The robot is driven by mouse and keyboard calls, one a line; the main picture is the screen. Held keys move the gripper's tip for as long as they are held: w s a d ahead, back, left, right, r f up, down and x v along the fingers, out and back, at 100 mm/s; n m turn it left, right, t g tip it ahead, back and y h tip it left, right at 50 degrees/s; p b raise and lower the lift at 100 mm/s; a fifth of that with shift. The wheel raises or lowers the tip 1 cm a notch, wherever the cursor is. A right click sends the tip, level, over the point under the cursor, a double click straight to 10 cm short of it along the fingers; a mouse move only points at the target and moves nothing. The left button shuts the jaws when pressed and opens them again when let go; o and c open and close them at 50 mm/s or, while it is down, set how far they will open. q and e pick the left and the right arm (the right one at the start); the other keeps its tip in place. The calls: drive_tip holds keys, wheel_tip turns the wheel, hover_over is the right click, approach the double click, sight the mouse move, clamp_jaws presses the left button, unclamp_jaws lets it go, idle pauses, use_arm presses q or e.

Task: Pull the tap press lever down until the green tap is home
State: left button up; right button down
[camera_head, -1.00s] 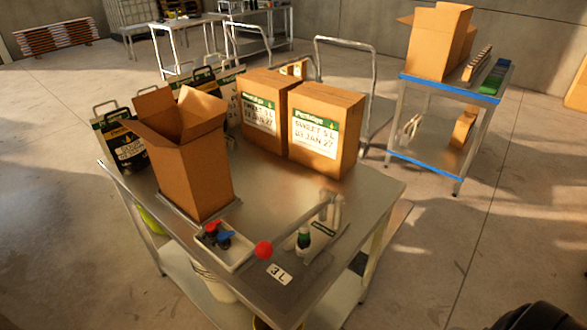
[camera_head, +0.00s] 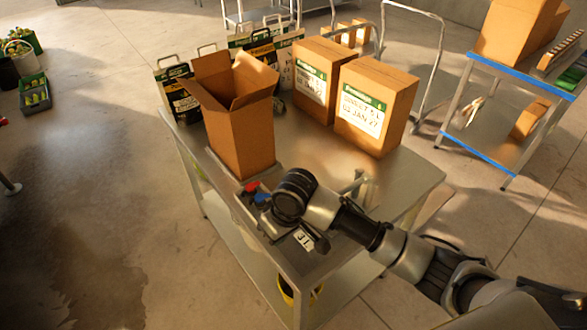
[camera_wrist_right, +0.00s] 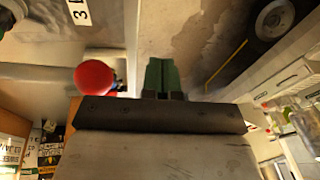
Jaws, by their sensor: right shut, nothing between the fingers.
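The red ball knob of the press lever (camera_wrist_right: 95,76) shows in the right wrist view, just left of my right gripper (camera_wrist_right: 163,75). The gripper's green fingers are shut together with nothing between them. Part of the metal press frame (camera_head: 360,183) shows behind the arm. The green tap is hidden. My left gripper is not in view.
On the metal table (camera_head: 410,175) stand an open carton (camera_head: 243,135) and two closed cartons (camera_head: 375,105). A "3 L" label (camera_head: 304,239) is near the front edge. A blue-edged shelf (camera_head: 480,152) stands right.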

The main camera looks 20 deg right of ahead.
drive_tip(key=w+d+r+g+h+p, duration=0.1)
drive_tip(key=w+d+r, duration=0.15)
drive_tip(key=r, duration=0.35)
drive_tip(key=w+d+r+h+p, duration=0.1)
drive_tip(key=w+d+r+h, duration=0.15)
drive_tip(key=r, duration=0.35)
drive_tip(key=shift+m+y, duration=0.35)
drive_tip(key=shift+m, duration=0.05)
drive_tip(key=shift+s+d+f, duration=0.1)
drive_tip(key=shift+d+f, duration=0.05)
drive_tip(key=shift+f, duration=2.85)
drive_tip(key=shift+f+b, duration=0.55)
drive_tip(key=shift+f, duration=0.35)
drive_tip(key=shift+f+b, duration=1.9)
drive_tip(key=shift+b, duration=0.65)
drive_tip(key=shift+f, duration=1.45)
